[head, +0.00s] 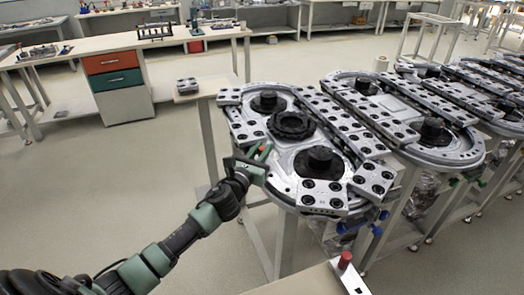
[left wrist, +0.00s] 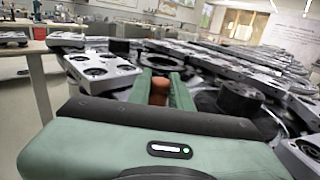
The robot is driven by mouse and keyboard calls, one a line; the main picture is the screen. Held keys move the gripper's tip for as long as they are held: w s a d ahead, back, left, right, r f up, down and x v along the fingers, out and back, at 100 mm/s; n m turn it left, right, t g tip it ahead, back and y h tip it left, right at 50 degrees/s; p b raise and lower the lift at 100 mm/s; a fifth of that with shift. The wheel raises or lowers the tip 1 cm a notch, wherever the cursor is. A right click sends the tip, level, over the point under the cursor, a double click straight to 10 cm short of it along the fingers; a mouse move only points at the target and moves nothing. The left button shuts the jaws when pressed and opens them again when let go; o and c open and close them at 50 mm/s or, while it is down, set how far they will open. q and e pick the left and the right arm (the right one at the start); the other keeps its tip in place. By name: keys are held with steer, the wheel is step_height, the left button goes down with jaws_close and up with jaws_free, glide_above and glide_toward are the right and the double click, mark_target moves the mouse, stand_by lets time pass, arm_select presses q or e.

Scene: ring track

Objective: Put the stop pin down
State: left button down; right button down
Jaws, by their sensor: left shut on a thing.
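My left gripper (head: 258,155) reaches in at the near left edge of the ring track (head: 284,160). Its green fingers are shut on a small orange-red stop pin, which also shows upright between the fingers in the left wrist view (left wrist: 160,92). The pin's lower end is hidden by the fingers and the gripper body, so I cannot tell whether it touches the track. In the left wrist view, the gripper (left wrist: 162,90) points across the track's plates. My right gripper is not in view.
A red knob (head: 345,261) stands on a metal strip at the near table edge. Black round hubs (head: 320,160) and silver blocks with black holes (head: 322,195) rise from the track. A small stand with a block (head: 187,85) is behind left. Open floor lies to the left.

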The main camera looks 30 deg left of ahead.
arm_select(q)
steer(key=shift+f, duration=0.15)
steer(key=shift+f, duration=0.15)
steer(key=c, duration=1.3)
jaws_free()
steer(key=shift+r, duration=0.4)
steer(key=shift+s+d+f+b, duration=0.1)
steer(key=shift+s+b, duration=0.1)
steer(key=shift+s, duration=1.8)
steer(key=shift+s+d+r+b, duration=0.1)
steer(key=shift+s+b, duration=0.1)
steer(key=shift+s, duration=1.8)
steer(key=shift+s+d+f+b, duration=0.1)
steer(key=shift+s+b, duration=0.1)
steer(key=shift+s, duration=1.8)
steer(key=shift+f, duration=0.1)
